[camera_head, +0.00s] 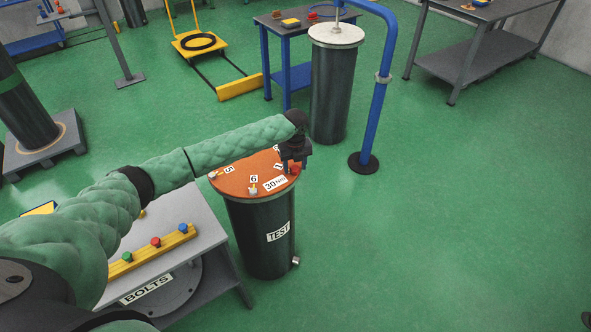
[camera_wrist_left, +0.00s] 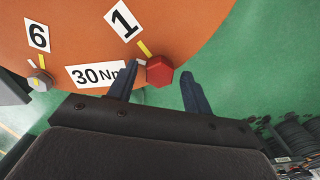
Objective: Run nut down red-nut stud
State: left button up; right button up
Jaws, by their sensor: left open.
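The red nut (camera_wrist_left: 160,71) sits near the rim of the orange flange lid (camera_wrist_left: 200,25), beside the label 1; any stud under it is hidden. In the left wrist view my left gripper (camera_wrist_left: 160,88) is open, with one finger on each side of the red nut. The left finger is close to the nut and the right finger stands apart from it. In the head view my left gripper (camera_head: 291,166) is over the right edge of the lid (camera_head: 235,179) on the dark TEST cylinder (camera_head: 262,237). My right gripper is not in view.
A grey nut by label 6 (camera_wrist_left: 40,80) and a 30 Nm label (camera_wrist_left: 95,74) are on the lid. The BOLTS table (camera_head: 185,262) holds a yellow rack with green, red and blue pieces. A blue post (camera_head: 378,100) stands behind. Floor to the right is clear.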

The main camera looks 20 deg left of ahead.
aim_at(295, 168)
pick_arm(q)
jog(key=shift+r+p, duration=2.35)
jog(key=shift+r, duration=0.65)
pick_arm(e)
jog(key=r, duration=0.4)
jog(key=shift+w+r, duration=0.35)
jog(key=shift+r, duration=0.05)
